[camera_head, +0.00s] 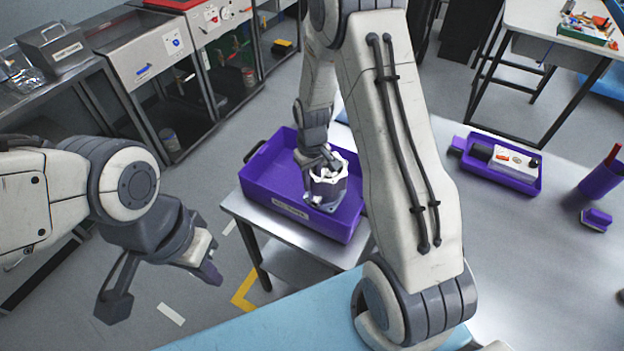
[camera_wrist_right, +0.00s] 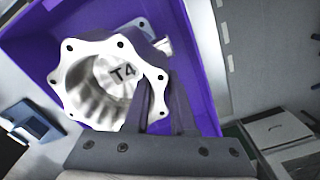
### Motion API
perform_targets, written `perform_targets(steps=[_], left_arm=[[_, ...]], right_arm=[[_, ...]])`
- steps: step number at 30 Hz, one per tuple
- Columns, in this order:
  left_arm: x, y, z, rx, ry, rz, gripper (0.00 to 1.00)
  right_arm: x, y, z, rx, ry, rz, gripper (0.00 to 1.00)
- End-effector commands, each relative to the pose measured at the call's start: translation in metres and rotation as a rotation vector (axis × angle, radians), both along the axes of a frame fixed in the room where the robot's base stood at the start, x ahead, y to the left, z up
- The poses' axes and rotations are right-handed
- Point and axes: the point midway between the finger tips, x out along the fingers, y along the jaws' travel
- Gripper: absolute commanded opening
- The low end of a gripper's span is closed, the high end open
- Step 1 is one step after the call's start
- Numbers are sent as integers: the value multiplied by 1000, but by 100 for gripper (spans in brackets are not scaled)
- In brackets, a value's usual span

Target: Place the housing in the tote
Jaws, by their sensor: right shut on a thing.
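The housing (camera_head: 328,188) is a pale metal cylinder with a lobed flange. In the head view it shows within the outline of the purple tote (camera_head: 262,190), close to its front wall; I cannot tell whether it touches the floor. My right gripper (camera_head: 322,160) is shut on its upper wall. In the right wrist view the housing (camera_wrist_right: 72,75) shows its open, bolt-holed end, marked "T4" inside, with the tote (camera_wrist_right: 190,65) behind it. One finger of the gripper (camera_wrist_right: 165,95) crosses its rim. My left gripper (camera_head: 165,285) is open and empty, left of the tote.
The tote stands on a metal table (camera_head: 240,207). A purple tray (camera_head: 520,178) with a device and a purple cup (camera_head: 600,182) stand to the right. Metal cabinets (camera_head: 145,70) line the back left. Floor is clear between them and the tote.

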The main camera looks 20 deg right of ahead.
Motion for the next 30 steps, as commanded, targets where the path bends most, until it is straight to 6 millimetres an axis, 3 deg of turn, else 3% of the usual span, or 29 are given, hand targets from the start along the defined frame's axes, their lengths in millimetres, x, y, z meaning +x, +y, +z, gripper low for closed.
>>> perform_targets(steps=[14,15,17,26,30], left_arm=[[0,0,-7,0,0,2,0],[0,0,-7,0,0,2,0],[0,0,-7,0,0,2,0],[0,0,-7,0,0,2,0],[0,0,2,0,0,1,0]], right_arm=[[1,0,-9,-1,-3,0,0],[0,0,-11,0,0,0,31],[0,0,-11,0,0,0,53],[0,0,-10,0,0,0,53],[0,0,1,0,0,0,53]])
